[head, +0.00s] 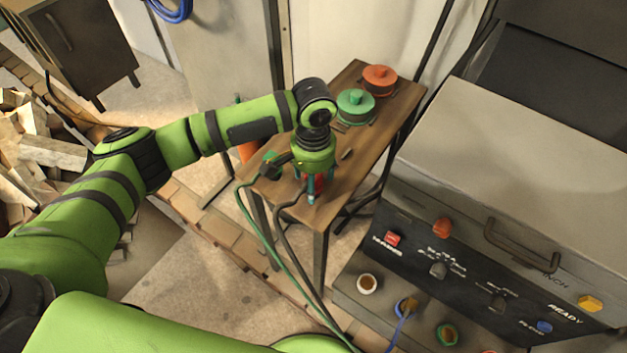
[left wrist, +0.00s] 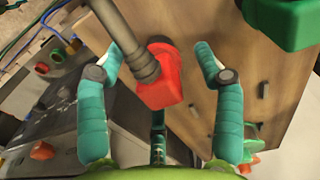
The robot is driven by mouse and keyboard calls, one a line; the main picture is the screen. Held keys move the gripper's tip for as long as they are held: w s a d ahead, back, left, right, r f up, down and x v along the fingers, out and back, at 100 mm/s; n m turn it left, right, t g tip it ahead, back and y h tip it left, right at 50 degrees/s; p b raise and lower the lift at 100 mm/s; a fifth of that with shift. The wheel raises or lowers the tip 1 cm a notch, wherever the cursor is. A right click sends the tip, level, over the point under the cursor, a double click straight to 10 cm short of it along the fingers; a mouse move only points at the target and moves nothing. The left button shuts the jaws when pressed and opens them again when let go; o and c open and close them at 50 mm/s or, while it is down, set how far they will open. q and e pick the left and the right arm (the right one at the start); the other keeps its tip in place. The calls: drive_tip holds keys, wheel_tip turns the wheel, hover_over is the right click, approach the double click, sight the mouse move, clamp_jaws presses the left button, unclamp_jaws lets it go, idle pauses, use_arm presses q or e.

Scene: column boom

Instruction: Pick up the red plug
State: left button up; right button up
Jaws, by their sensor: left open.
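The red plug (left wrist: 160,86) is in the middle of the left wrist view, a blocky red body with a thick dark cable running up from it. It is at the wooden table top (left wrist: 215,25). My left gripper (left wrist: 162,58) is open, with its teal fingers on either side of the plug and apart from it. In the head view my left gripper (head: 313,190) points down over the table's near end, and only a little red of the plug shows between its fingers. My right gripper is not in view.
A green plug (head: 271,166) lies on the table left of my gripper. A green round piece (head: 355,105) and an orange one (head: 379,79) stand at the far end. A control console (head: 480,235) with coloured buttons stands to the right. Cables hang off the table's front.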

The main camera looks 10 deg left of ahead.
use_arm(q)
drive_tip(key=c, duration=1.3)
